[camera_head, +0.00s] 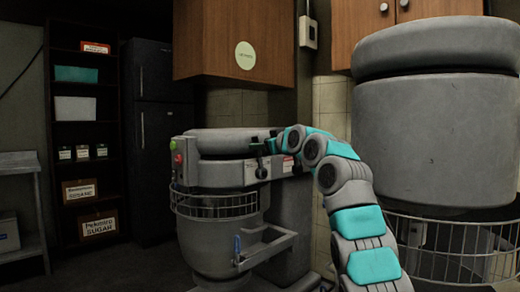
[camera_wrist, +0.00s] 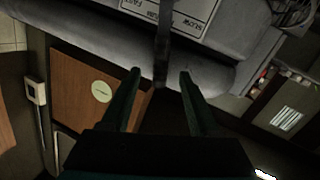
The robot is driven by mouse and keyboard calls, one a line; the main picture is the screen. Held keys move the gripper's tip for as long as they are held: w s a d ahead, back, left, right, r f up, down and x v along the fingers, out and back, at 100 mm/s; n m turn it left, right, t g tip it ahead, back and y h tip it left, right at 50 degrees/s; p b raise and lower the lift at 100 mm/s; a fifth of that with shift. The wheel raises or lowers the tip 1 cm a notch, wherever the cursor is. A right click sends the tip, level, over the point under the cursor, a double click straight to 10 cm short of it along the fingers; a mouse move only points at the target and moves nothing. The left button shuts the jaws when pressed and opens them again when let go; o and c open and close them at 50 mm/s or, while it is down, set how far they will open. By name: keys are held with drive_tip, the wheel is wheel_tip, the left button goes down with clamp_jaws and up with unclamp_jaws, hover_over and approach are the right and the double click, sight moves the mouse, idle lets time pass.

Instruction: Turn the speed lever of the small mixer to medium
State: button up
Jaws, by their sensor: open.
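The small mixer (camera_head: 222,235) is grey, with a wire guard around its bowl, and stands left of my arm in the head view. Its dark speed lever (camera_wrist: 163,40) hangs across a white label with SLOW and FAST markings (camera_wrist: 190,12) in the wrist view. My gripper (camera_wrist: 160,74) is open there, one finger on each side of the lever's end; I cannot tell whether either touches it. In the head view my gripper (camera_head: 270,146) is at the mixer's upper front, small and dark, and the lever is hard to separate from it.
A much larger mixer (camera_head: 435,140) stands close on the right. A wooden cabinet (camera_head: 235,40) hangs above the small mixer. A dark fridge (camera_head: 155,140) and a shelf with boxes (camera_head: 90,190) are at the left back. The floor at front left looks clear.

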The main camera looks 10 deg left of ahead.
drive_tip(key=shift+b+v, duration=0.95)
drive_tip(key=shift+v, duration=2)
drive_tip(key=shift+c, duration=0.3)
